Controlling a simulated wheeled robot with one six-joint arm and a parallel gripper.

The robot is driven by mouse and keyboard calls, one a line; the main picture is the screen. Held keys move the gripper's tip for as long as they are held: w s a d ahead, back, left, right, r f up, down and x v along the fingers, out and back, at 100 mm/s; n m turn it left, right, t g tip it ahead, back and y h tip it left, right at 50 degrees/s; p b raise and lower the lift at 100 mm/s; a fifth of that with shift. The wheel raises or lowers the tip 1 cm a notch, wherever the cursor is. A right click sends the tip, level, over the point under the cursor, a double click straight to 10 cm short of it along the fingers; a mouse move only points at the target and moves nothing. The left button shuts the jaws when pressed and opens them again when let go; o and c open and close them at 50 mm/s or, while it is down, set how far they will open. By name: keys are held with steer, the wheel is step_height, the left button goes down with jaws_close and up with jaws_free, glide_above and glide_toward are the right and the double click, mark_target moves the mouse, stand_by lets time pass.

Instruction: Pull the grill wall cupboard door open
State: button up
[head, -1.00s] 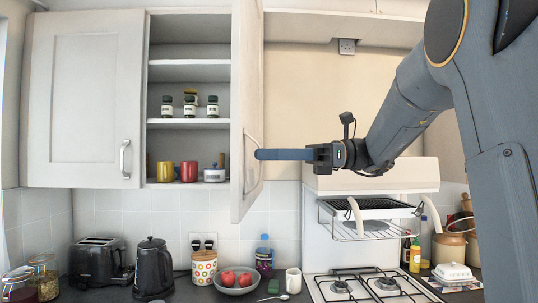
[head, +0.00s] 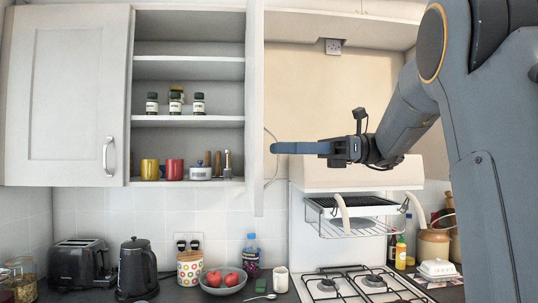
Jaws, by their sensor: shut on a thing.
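The grill wall cupboard door (head: 255,110) is a pale panel standing out from the open cupboard, seen almost edge-on in the head view. Its thin curved handle (head: 271,178) shows on the door's right side. My gripper (head: 275,148) reaches in from the right with its blue fingers level. It is shut on the handle near the handle's middle. The fingers hide part of the handle, so the exact grip is hard to see.
A shut cupboard door (head: 70,95) is at the left. Below are a kettle (head: 137,268), a fruit bowl (head: 223,283) and a hob (head: 360,285). A wire rack (head: 355,215) hangs at the right.

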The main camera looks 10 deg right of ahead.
steer(key=shift+d, duration=0.6)
steer(key=shift+w+d+r+p, duration=0.15)
steer(key=shift+w+d+p, duration=0.35)
steer(key=shift+w+p, duration=0.1)
steer(key=o, duration=1.4)
steer(key=w+d+p, duration=0.1)
steer(key=p, duration=0.1)
steer(key=w+d+p, duration=0.1)
steer(key=w+d, duration=0.1)
steer(key=shift+w+p, duration=0.3)
steer(key=shift+p, duration=0.05)
steer(key=shift+c, duration=0.2)
steer(key=shift+o, duration=0.4)
steer(key=shift+w+d+r+p, duration=0.2)
steer(key=shift+w+d+p, duration=0.15)
steer(key=shift+d+p, duration=0.25)
steer(key=shift+d+r+p, duration=0.15)
steer(key=shift+d+p, duration=0.05)
steer(key=shift+p, duration=0.2)
steer(key=shift+a+p, duration=0.1)
steer(key=shift+p, duration=0.55)
